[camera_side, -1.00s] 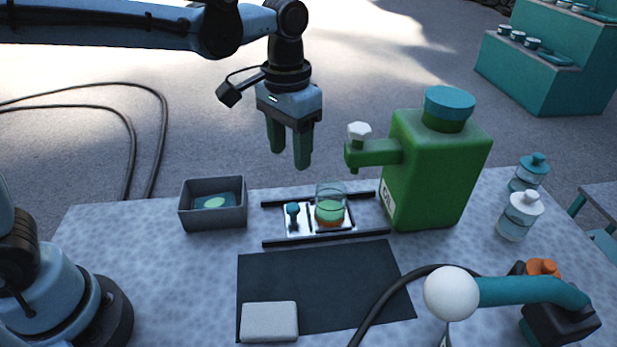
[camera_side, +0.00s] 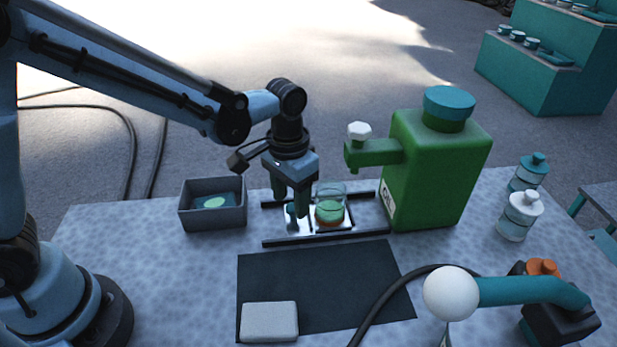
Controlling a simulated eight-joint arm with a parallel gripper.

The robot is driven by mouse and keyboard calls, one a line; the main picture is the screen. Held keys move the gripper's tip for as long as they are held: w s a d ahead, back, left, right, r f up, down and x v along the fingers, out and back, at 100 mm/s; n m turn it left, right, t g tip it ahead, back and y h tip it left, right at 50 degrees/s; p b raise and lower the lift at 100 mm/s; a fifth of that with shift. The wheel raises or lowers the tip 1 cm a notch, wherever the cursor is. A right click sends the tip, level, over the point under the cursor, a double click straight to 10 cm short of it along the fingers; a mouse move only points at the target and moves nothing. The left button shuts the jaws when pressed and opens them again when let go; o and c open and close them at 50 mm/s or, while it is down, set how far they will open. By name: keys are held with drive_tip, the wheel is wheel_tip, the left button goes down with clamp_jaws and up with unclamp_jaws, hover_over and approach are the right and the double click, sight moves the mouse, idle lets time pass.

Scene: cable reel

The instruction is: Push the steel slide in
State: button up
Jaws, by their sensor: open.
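The steel slide (camera_side: 318,233) is a bright plate lying between two dark rails (camera_side: 325,238) on the speckled table. A glass (camera_side: 330,206) with green and orange bands stands on its right part. A small teal knob (camera_side: 291,209) stands at the slide's left part, partly hidden by my fingers. My gripper (camera_side: 290,210) is open, pointing down with its fingers at the knob. I cannot tell whether they touch it. The rails run on rightward to the green oil canister (camera_side: 440,165), whose spout reaches left above the rails' right part.
A grey bin (camera_side: 213,222) with a teal item inside stands left of the rails. A dark mat (camera_side: 320,285) with a pale block (camera_side: 269,321) lies in front. A teal lamp arm with a white ball (camera_side: 451,293) is at front right. Bottles (camera_side: 520,215) stand right.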

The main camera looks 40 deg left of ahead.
drive_tip(key=shift+f, duration=0.55)
clamp_jaws()
